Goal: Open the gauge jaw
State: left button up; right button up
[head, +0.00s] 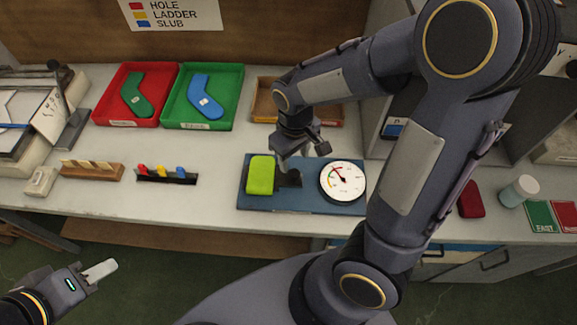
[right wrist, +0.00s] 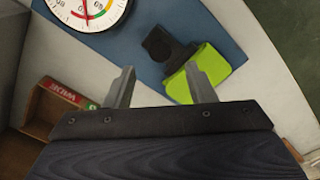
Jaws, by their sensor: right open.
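The gauge sits on a blue base plate (head: 310,204) near the table's front edge. It has a round white dial (head: 343,181) with a dark needle, a lime-green block (head: 260,175) and a small black jaw part (head: 289,179) beside the block. In the right wrist view the lime block (right wrist: 213,68), black part (right wrist: 163,44) and dial (right wrist: 88,8) lie beyond my fingers. My right gripper (head: 303,153) is open and empty above the gauge, between block and dial; its fingers also show in the right wrist view (right wrist: 161,84). My left gripper (head: 101,271) is at the lower left, off the table.
A red tray (head: 103,110) holds a green sock shape, and a green tray (head: 236,108) a blue one. A brown tray (head: 262,102) stands behind my right gripper. A wooden rack (head: 92,172) and a black pegged strip (head: 168,178) lie left of the gauge.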

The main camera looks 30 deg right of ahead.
aim_at(294, 172)
notch_tip(294, 172, down, 6)
jog(key=shift+f, duration=0.1)
jog(key=shift+c, duration=0.4)
grip_shut()
